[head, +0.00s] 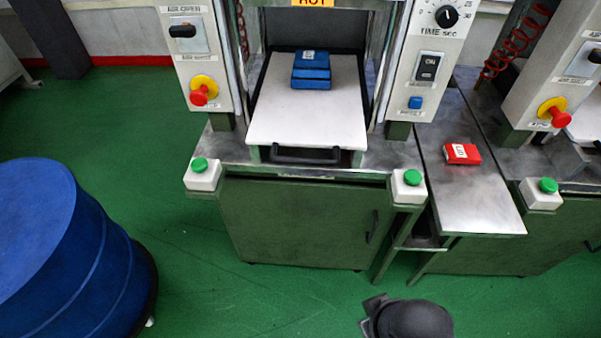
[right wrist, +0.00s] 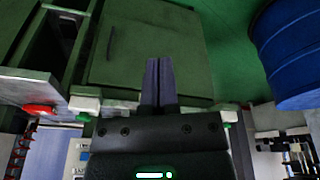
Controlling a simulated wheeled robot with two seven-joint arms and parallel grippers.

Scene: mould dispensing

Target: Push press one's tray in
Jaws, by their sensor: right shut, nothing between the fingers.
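Press one's tray (head: 310,115) is a pale flat plate, drawn out toward me from under the press's HOT label. Its black handle (head: 305,155) is at its front edge. A blue two-part mould block (head: 311,70) lies on the tray toward the back. My right gripper (right wrist: 158,62) is shut and empty in the right wrist view, in front of the green cabinet. In the head view a dark part of my right arm shows at the bottom, well short of the tray. My left gripper is out of view.
Green buttons (head: 200,164) (head: 411,177) flank the tray on the bench corners. A red block (head: 462,154) lies on the metal side table (head: 470,205). A blue drum (head: 60,245) stands at left. The green floor (head: 200,285) before the cabinet (head: 295,222) is clear.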

